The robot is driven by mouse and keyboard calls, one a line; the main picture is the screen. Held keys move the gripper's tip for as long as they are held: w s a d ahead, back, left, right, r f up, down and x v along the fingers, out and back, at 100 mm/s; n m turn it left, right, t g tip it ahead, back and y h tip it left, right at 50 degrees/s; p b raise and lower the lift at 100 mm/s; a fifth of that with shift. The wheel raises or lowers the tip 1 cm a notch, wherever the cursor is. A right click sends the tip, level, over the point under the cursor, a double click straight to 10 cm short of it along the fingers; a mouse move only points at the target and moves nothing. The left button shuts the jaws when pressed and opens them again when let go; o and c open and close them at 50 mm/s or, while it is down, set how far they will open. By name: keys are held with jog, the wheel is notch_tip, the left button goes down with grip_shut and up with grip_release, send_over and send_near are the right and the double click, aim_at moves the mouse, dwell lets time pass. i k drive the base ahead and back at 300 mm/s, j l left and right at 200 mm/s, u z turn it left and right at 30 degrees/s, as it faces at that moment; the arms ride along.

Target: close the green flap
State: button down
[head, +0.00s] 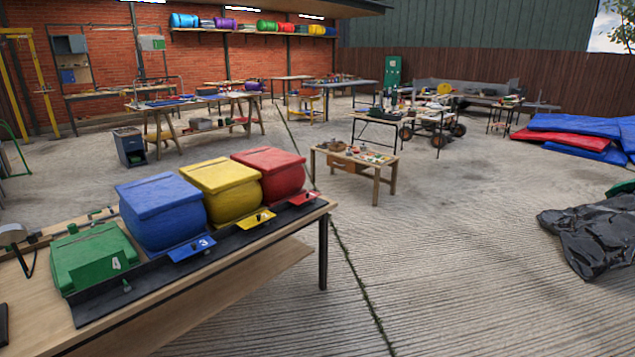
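The green unit (95,255) sits at the left end of a black strip on the wooden bench, lower and flatter than its neighbours. A white plate marked 4 (116,263) shows on its front right, looking upright against the green body. A small dark knob (126,286) is on the strip just below it. The flap's outline blends into the green body, so its exact angle is hard to tell. By contrast, the blue flap marked 3 (191,250), the yellow flap (257,218) and the red flap (304,198) slope outward over the strip. My gripper is not in view.
Plump blue (163,212), yellow (222,190) and red (270,174) units stand in a row right of the green one. A round-headed tool (13,234) lies at the bench's left. Concrete floor (420,270) is open to the right, up to a black sheet (595,235).

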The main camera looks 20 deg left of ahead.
aim_at(89, 275)
jog(key=i+j+u, duration=0.1)
jog(key=u, duration=0.3)
jog(key=i+u, duration=0.45)
jog(key=u, duration=0.3)
jog(key=i+u, duration=0.2)
jog(key=u, duration=0.15)
jog(key=i+j+u, duration=0.3)
jog(key=i+j, duration=0.2)
jog(key=i+j+u, duration=0.3)
jog(key=i, duration=0.35)
